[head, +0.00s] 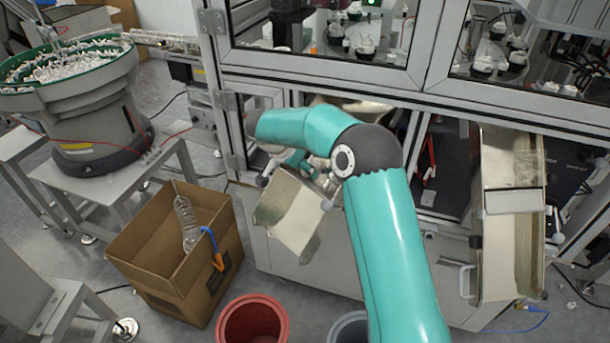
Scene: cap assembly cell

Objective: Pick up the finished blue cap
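I cannot make out a blue cap in the head view. One teal arm comes in from the bottom right and reaches to the machine's front; I take it as my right arm. Its gripper (297,165) is small and partly hidden behind the arm, at the upper end of the left metal chute (292,212). I cannot tell whether its fingers are open or shut, or whether they hold anything. The inside of the chute's upper end is hidden by the arm. My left gripper is not in view.
A second metal chute (512,255) hangs at right. A cardboard box (150,265) with a clear bottle (186,222) inside stands on the floor at left. A red bin (253,305) and a grey bin (347,325) stand in front. A bowl feeder (85,110) is far left.

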